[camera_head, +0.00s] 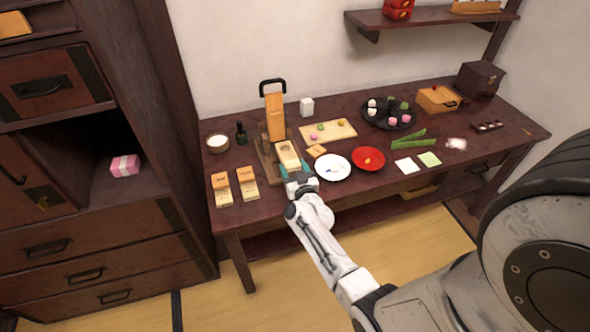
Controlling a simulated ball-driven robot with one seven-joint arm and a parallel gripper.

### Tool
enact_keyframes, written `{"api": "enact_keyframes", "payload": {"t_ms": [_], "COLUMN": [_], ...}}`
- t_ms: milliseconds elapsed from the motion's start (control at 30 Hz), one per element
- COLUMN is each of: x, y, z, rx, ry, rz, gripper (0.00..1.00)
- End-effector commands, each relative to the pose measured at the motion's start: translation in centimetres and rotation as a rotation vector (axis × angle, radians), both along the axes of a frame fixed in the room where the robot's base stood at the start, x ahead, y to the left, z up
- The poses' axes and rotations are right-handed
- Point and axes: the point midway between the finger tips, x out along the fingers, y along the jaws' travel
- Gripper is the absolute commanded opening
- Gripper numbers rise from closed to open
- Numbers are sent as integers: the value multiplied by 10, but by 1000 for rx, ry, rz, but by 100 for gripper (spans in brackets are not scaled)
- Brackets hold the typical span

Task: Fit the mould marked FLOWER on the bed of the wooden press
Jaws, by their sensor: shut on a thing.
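The wooden press (274,119) stands at the left of the table, with an upright orange-brown board and a black handle at its top. My gripper (292,170) reaches in from the front and is shut on a pale wooden mould (288,154). The mould is over or at the front of the press base; I cannot tell whether it touches the bed. Two more wooden moulds, one (221,182) and another (246,175), with pale lower parts, lie to the left near the front edge. Their markings are too small to read. The gripper hides part of the press base.
A white plate (333,176) and a red plate (369,166) are right of my gripper. A small wooden piece (316,151) and a board of sweets (343,132) lie behind. A bowl (218,151) and dark bottle (241,138) stand left of the press.

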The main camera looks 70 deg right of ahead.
Motion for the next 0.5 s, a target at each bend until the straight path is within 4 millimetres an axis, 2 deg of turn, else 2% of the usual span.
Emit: {"api": "enact_keyframes", "payload": {"t_ms": [500], "x": [0], "y": [0], "z": [-40], "rx": [-1], "ry": [1], "rz": [-1], "gripper": [42]}}
